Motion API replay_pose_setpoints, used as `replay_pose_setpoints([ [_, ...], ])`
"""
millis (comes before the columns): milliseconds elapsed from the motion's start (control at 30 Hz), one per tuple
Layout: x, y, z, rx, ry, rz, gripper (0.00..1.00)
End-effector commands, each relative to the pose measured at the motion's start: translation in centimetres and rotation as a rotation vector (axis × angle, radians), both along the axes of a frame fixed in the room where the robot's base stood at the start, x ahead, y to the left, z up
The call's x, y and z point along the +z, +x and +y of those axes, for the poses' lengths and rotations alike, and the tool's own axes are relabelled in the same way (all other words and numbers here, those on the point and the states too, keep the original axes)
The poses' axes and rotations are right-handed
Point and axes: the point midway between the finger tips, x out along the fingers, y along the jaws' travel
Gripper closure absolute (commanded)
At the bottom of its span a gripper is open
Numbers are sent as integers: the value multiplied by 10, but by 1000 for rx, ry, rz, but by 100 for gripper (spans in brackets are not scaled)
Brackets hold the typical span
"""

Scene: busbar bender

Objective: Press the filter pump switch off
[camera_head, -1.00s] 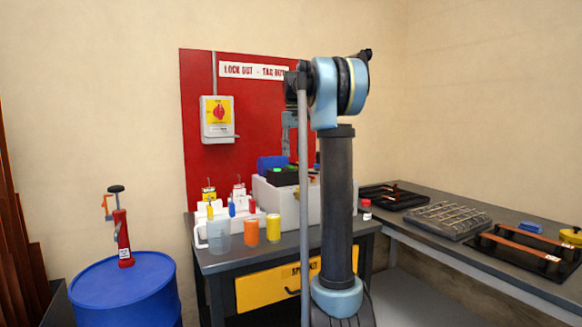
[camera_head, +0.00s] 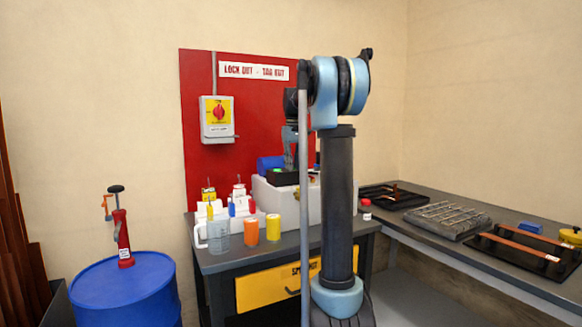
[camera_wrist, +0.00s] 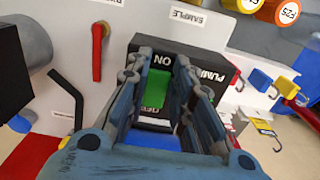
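The filter pump switch is a green rocker (camera_wrist: 184,90) on a black box (camera_wrist: 212,73) marked PUMP, ON and OFF. In the wrist view the ON mark lies at the far end of the rocker and the OFF mark at the near end, beside my fingers. My gripper (camera_wrist: 166,72) is open and empty, with its two fingers apart over the box and the green rocker showing between them. I cannot tell whether a finger touches it. In the head view my gripper (camera_head: 290,163) is just above the black box (camera_head: 283,177) on the white tank.
A red-handled valve (camera_wrist: 98,50) and a black bent rod (camera_wrist: 66,90) stand left of the switch box in the wrist view. Coloured hooks (camera_wrist: 262,80) are at its right. A beaker (camera_head: 219,236) and orange and yellow cups (camera_head: 273,228) stand before the white tank (camera_head: 262,193).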

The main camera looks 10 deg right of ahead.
Motion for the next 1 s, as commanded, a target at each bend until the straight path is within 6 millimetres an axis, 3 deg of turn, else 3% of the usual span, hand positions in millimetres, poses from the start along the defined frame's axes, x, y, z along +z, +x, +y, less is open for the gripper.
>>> replay_pose_setpoints([
  [1000,5,9,4,1,-91,282,100],
])
